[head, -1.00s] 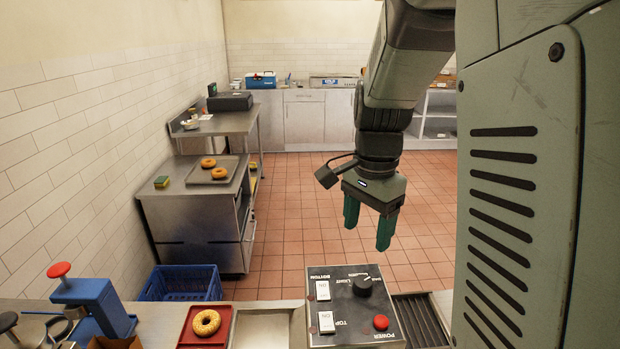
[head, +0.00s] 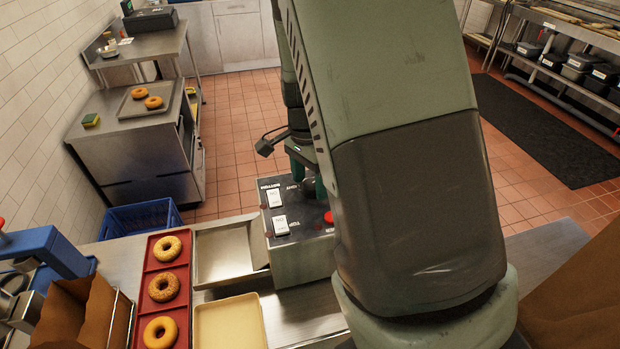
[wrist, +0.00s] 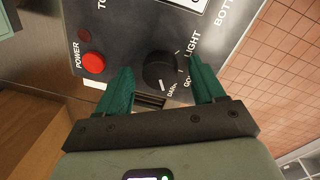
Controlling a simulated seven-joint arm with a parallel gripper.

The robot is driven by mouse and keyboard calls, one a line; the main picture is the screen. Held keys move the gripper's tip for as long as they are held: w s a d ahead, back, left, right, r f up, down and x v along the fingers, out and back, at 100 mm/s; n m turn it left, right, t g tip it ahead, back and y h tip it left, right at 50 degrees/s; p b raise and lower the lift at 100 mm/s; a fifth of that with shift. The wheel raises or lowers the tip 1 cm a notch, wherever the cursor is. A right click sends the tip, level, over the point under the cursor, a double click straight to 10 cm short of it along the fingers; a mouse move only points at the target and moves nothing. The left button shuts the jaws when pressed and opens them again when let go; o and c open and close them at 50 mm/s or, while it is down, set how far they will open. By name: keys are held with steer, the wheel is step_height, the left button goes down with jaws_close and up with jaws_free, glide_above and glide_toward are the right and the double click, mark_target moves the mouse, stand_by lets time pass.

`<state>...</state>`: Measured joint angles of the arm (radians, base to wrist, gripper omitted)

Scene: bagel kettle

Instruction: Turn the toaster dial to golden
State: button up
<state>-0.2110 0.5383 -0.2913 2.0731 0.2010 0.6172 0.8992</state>
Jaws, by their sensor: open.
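The toaster's control panel (head: 262,222) is dark, with white switches and a red power button (wrist: 93,64). The black round dial (wrist: 160,70) sits on the panel; in the head view it is mostly hidden by my arm and gripper. Words beside it in the wrist view read LIGHT, a partly hidden GO..., and DARK. In the head view my gripper (head: 307,174) is low over the panel.
A red tray (head: 150,262) with three bagels, an empty steel tray (head: 222,252) and a cream tray (head: 230,325) lie left of the toaster. A blue crate (head: 135,218) is behind them. A brown paper bag (head: 70,315) stands front left.

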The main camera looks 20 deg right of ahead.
steer(key=shift+f, duration=0.2)
steer(key=shift+c, duration=0.3)
steer(key=c, duration=1)
steer(key=shift+n, duration=0.3)
steer(key=n, duration=0.5)
steer(key=shift+s, duration=0.1)
steer(key=n, duration=0.6)
steer(key=shift+t, duration=0.4)
